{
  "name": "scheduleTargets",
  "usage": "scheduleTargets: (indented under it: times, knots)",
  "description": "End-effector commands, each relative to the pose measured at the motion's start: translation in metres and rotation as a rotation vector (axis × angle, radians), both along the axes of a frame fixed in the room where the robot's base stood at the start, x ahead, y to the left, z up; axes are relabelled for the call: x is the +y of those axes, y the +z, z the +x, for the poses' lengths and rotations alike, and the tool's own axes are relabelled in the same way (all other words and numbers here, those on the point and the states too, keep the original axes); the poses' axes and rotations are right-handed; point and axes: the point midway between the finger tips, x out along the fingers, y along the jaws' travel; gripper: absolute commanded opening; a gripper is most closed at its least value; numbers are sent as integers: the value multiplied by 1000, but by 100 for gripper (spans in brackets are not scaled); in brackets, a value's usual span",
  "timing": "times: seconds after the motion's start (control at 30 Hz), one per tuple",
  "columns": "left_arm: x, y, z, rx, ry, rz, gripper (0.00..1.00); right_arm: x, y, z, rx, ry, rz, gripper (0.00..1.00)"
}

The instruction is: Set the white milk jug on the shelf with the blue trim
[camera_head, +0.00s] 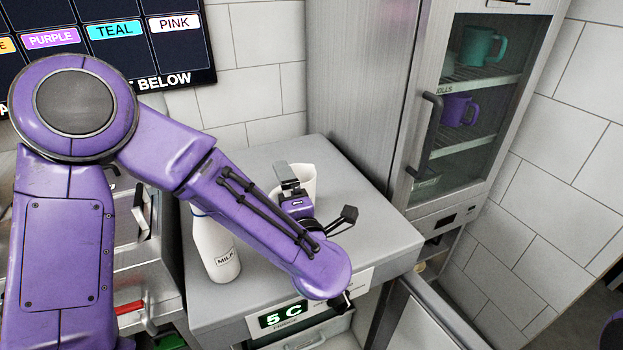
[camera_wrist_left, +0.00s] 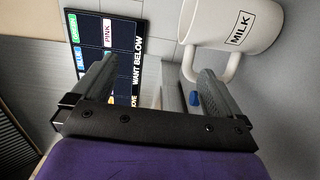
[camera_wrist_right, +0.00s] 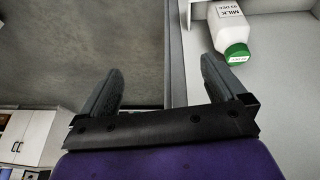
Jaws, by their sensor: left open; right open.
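The white milk jug (camera_head: 308,180) stands on the grey counter in the head view, partly hidden by my left gripper (camera_head: 288,182). In the left wrist view the jug (camera_wrist_left: 236,25) carries a MILK label, and its handle (camera_wrist_left: 226,72) is close to the right finger. My left gripper (camera_wrist_left: 155,80) is open; I cannot tell whether it touches the jug. My right gripper (camera_wrist_right: 162,68) is open and empty in the right wrist view, and out of the head view. I cannot make out a shelf with blue trim in any view.
A white MILK bottle (camera_head: 217,252) stands on the counter (camera_head: 375,235) beside my left arm. A glass-fronted cabinet (camera_head: 475,105) holds a teal mug (camera_head: 480,47) and a purple mug (camera_head: 457,110). A green-capped milk bottle (camera_wrist_right: 231,30) is in the right wrist view.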

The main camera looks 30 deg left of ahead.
Motion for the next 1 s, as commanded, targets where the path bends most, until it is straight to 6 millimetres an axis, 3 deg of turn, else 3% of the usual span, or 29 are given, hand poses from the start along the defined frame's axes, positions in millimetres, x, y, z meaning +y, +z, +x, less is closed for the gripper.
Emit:
scheduleTargets:
  times: [0.13,0.43,0.83,1.0]
  knots:
    - [0,-11,-4,1,0,3,100,0,-1,-1,2,0,0,98]
    - [0,-81,-2,4,-1,3,100,0,-3,-1,2,0,0,98]
    - [45,-79,42,1,4,-2,100,0,14,-1,2,0,0,98]
    - [55,-81,51,1,-1,1,100,0,15,-1,1,0,0,98]
